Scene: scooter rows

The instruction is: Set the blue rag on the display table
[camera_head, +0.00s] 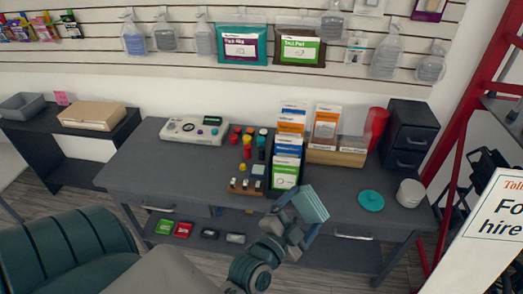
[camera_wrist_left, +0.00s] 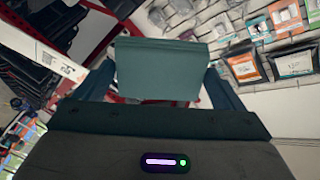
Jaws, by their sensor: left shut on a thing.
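The blue rag (camera_head: 311,203) looks like a flat, folded blue-teal piece. My left gripper (camera_head: 299,217) is shut on it and holds it up in front of the table's front edge in the head view. In the left wrist view the rag (camera_wrist_left: 157,70) is upright between my two fingers (camera_wrist_left: 155,92). The display table (camera_head: 150,164) is a dark grey table with drawers and a lower shelf, standing against the wall. Whether the rag is over the tabletop or just short of it, I cannot tell. My right gripper is out of view.
The tabletop holds a white console (camera_head: 193,130), a leaflet rack (camera_head: 287,165), a wooden box (camera_head: 337,155), a black drawer unit (camera_head: 408,135), a teal disc (camera_head: 371,200) and a white cup (camera_head: 410,193). The table's left part is clear. A sign (camera_head: 485,235) stands at right.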

